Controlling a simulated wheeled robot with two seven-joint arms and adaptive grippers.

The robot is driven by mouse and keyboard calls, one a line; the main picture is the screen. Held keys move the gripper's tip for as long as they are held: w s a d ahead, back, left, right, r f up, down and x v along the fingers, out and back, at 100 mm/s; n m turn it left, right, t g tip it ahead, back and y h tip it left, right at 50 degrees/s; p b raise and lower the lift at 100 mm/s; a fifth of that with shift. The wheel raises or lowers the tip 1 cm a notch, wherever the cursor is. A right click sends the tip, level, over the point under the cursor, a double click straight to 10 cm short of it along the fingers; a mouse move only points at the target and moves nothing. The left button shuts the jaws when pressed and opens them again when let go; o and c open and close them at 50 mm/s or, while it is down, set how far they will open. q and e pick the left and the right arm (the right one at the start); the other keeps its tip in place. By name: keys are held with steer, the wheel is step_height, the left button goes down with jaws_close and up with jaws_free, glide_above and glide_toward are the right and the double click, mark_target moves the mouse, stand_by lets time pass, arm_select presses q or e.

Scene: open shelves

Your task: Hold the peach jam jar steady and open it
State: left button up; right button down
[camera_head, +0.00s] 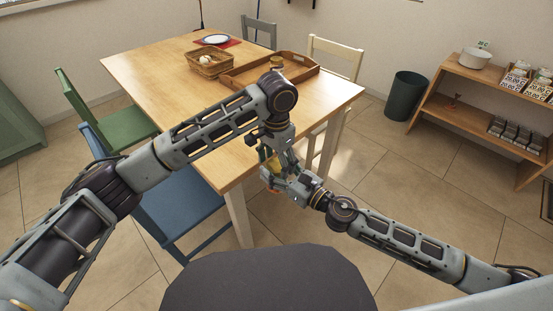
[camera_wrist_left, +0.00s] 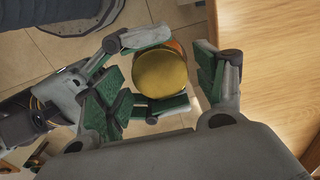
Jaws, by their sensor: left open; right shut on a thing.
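The peach jam jar (camera_head: 272,163) is held off the front edge of the table, partly hidden by my grippers in the head view. In the left wrist view its round gold lid (camera_wrist_left: 160,74) faces the camera, with a little of the orange jar showing around it. My right gripper (camera_head: 277,178) is shut on the jar, one finger on each side; its green-padded fingers also show in the left wrist view (camera_wrist_left: 160,72). My left gripper (camera_head: 276,156) is directly above, pointing down and open. Its fingers (camera_wrist_left: 157,92) stand on either side of the lid, with gaps visible.
The wooden table (camera_head: 150,75) lies just beyond the grippers. It bears a wooden tray (camera_head: 308,74), a basket (camera_head: 209,66) and a plate (camera_head: 215,39). A blue chair (camera_head: 180,205) stands at left, a shelf (camera_head: 465,115) and dark bin (camera_head: 405,95) at right.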

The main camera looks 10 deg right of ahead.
arm_select(q)
steer(key=c, duration=1.1)
steer(key=shift+n, duration=1.6)
steer(key=o, duration=1.1)
steer(key=shift+o, duration=0.2)
steer(key=shift+d+r, duration=0.1)
steer(key=shift+r, duration=0.05)
steer(key=shift+r, duration=2.15)
